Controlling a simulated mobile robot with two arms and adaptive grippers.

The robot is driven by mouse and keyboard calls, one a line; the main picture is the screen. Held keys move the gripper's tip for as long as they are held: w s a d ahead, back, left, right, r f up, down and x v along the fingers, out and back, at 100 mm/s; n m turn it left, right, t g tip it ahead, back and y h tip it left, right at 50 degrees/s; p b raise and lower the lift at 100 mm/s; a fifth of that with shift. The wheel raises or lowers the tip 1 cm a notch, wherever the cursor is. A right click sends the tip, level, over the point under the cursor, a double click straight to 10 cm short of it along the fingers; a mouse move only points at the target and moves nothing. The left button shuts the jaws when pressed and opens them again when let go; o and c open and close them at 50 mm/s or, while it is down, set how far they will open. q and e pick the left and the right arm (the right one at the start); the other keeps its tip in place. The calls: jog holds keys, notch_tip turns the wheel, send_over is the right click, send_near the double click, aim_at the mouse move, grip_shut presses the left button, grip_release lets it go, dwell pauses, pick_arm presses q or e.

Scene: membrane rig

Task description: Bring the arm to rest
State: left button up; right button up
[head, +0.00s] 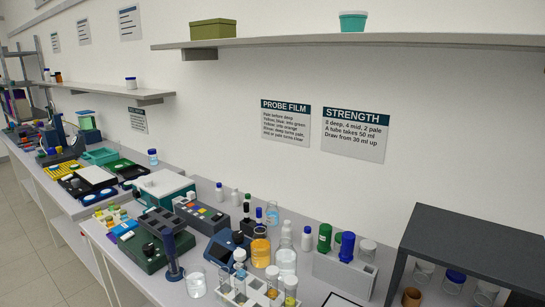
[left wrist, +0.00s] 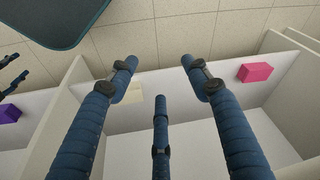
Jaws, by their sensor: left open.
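My left gripper (left wrist: 159,72) fills the middle of the left wrist view. Its three dark blue jointed fingers are spread apart, with nothing between them. Behind them are the tiled floor (left wrist: 235,30) and a white shelf unit with upright dividers (left wrist: 283,65). No arm or gripper of mine can be made out in the head view. Dark blue finger-like pieces at the left edge of the left wrist view look like part of my right gripper; most of it is out of frame.
In the left wrist view, a pink block (left wrist: 256,72) and a purple block (left wrist: 9,113) lie in the shelf unit. In the head view, the bench holds a tube rack (head: 238,291), bottles, beakers and instruments. A dark grey open-fronted box (head: 470,235) stands at right.

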pick_arm(q)
jog(key=s+f, duration=0.3)
jog(key=f, duration=1.1)
jog(key=s+a+f+g, duration=0.2)
jog(key=s+a+f, duration=0.1)
jog(key=s+f, duration=1.4)
jog(key=shift+s+a+b, duration=0.15)
jog(key=shift+s+b, duration=0.2)
jog(key=shift+f, duration=0.1)
